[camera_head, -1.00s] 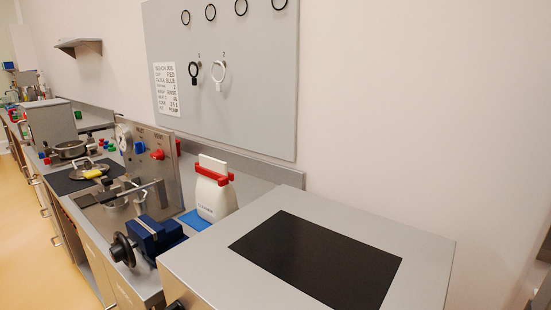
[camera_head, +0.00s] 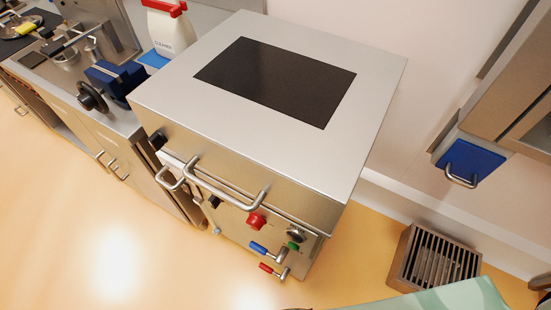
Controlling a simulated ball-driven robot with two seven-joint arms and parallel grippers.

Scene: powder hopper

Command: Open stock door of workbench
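The workbench (camera_head: 128,123) runs along the left, with its steel top and cabinet fronts seen from above. A cabinet door (camera_head: 130,150) below the blue vise has small bar handles (camera_head: 110,163) beside it. Another bar handle (camera_head: 20,110) shows farther left. The fronts appear closed, though the angle is steep. I cannot tell which one is the stock door. Neither of my grippers is in view.
A steel cabinet (camera_head: 370,75) with a dark top panel, a front bar handle and coloured levers stands at centre. A slatted floor box (camera_head: 408,245) is at right. Floor at lower left is clear.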

